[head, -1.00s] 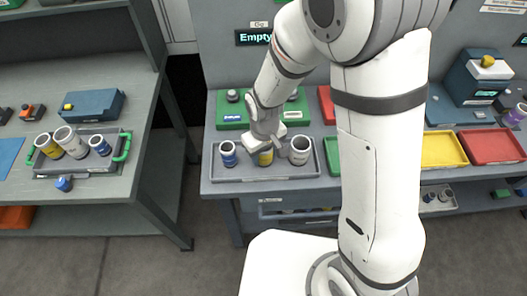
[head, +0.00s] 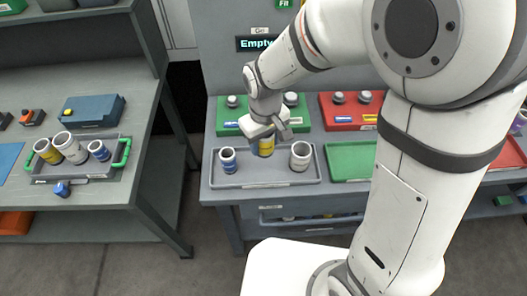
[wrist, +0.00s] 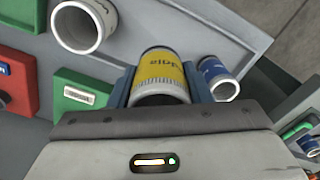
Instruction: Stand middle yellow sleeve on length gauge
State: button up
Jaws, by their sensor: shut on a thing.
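My gripper (head: 264,134) is shut on the yellow sleeve (head: 264,147), which also shows between the jaws in the wrist view (wrist: 160,75). The sleeve has a yellow band with dark lettering and a pale scale ring at one end. It is held above the grey tray (head: 240,181), between a blue-banded sleeve (head: 228,160) on the left and a larger pale sleeve (head: 299,156) on the right. Both of these stand in the tray and show in the wrist view too. I cannot make out a length gauge for certain.
Behind the tray are a green box (head: 232,115) and a red box (head: 350,112) with grey knobs. A green tray (head: 350,165) lies to the right. The left bench holds another tray (head: 85,173) with several sleeves. A display (head: 255,44) reads "Empty".

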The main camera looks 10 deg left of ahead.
jog(key=shift+r, duration=0.9)
notch_tip(320, 180, up, 4)
jog(key=p, duration=0.3)
jog(key=shift+r, duration=0.25)
